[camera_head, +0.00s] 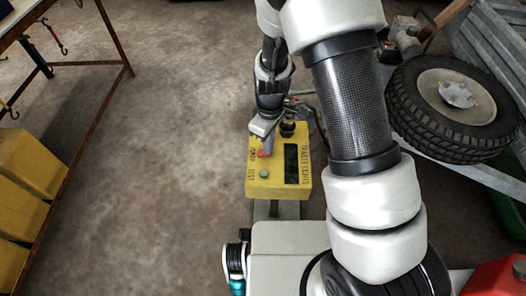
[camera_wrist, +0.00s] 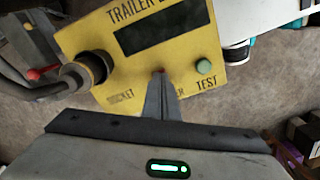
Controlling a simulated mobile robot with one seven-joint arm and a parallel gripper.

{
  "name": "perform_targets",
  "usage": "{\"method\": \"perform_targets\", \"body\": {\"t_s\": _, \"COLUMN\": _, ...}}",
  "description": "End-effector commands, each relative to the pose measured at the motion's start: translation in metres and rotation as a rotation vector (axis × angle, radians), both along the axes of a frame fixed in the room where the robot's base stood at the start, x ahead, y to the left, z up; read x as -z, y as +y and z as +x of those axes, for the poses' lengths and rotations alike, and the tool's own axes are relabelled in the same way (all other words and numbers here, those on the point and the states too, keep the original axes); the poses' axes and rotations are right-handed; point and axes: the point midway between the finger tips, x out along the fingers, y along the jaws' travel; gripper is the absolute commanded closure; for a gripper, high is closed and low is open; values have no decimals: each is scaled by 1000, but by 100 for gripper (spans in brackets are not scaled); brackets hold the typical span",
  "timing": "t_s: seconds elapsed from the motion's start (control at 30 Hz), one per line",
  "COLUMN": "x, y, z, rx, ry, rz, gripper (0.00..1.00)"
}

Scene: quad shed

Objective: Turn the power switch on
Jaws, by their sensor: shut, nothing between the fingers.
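A yellow trailer tester box (camera_head: 296,189) stands in front of me. It also shows in the wrist view (camera_wrist: 130,83), with a dark blank window (camera_wrist: 160,28), a green TEST button (camera_wrist: 204,66) and a socket (camera_wrist: 88,70). The red power switch (camera_head: 264,154) sits at the box's left side in the head view, beside the green button (camera_head: 264,174). My gripper (camera_head: 267,143) is shut and empty, its tips right at the switch. In the wrist view the fingers (camera_wrist: 161,78) hide most of the switch and its label. I cannot tell contact or the switch position.
A wheel (camera_head: 455,100) lies at the right by a grey metal frame. Yellow boxes (camera_head: 28,170) and a rusty table frame (camera_head: 101,65) are at the left. The concrete floor (camera_head: 150,150) between is clear. A cable runs to the socket.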

Motion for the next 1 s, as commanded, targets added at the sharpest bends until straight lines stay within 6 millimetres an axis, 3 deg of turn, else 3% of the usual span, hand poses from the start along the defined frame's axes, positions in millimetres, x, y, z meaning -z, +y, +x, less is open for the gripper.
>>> {"method": "perform_targets", "body": {"t_s": 0.67, "x": 8, "y": 0, "z": 0, "rx": 0, "ry": 0, "rz": 0, "gripper": 100}}
{"method": "perform_targets", "body": {"t_s": 1.0, "x": -14, "y": 0, "z": 0, "rx": 1, "ry": 0, "rz": 0, "gripper": 100}}
